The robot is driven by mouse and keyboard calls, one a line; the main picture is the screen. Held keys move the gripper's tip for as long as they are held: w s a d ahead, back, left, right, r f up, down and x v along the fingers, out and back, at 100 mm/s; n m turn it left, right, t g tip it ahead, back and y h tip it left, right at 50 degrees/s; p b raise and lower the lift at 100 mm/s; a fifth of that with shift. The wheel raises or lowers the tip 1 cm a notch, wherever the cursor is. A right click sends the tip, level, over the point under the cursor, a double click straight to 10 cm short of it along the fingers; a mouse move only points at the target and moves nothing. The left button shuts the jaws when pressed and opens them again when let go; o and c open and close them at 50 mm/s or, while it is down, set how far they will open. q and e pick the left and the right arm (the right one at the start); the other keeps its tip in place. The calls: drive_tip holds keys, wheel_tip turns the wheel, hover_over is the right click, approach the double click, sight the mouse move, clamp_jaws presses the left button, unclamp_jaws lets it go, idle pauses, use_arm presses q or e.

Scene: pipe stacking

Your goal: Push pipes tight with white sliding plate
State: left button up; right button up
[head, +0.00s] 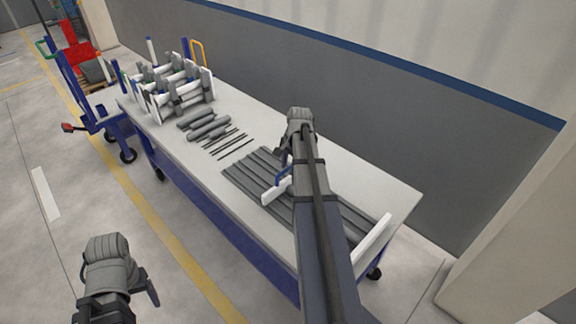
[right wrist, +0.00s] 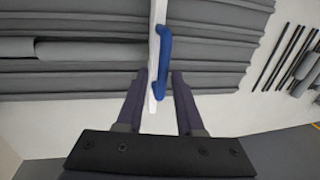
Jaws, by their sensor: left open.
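In the head view my right arm hides part of the pipes. My left gripper (head: 150,289) is open, low at the left, away from the table.
A white bar (head: 371,241) stands at the right end of the pipes. Short grey pipes (head: 203,126) and thin dark rods (head: 228,144) lie left of them. A rack of pipes (head: 177,88) stands at the table's far left. A blue cart (head: 85,95) is beyond it.

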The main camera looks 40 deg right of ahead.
drive_tip(key=shift+o, duration=0.6)
drive_tip(key=shift+r, duration=0.15)
wheel_tip(320, 180, up, 7)
drive_tip(key=s+p, duration=0.1)
drive_tip(key=p, duration=0.6)
drive_tip(key=shift+s+r+p, duration=0.2)
drive_tip(key=shift+p, duration=0.15)
drive_tip(key=shift+d, duration=0.1)
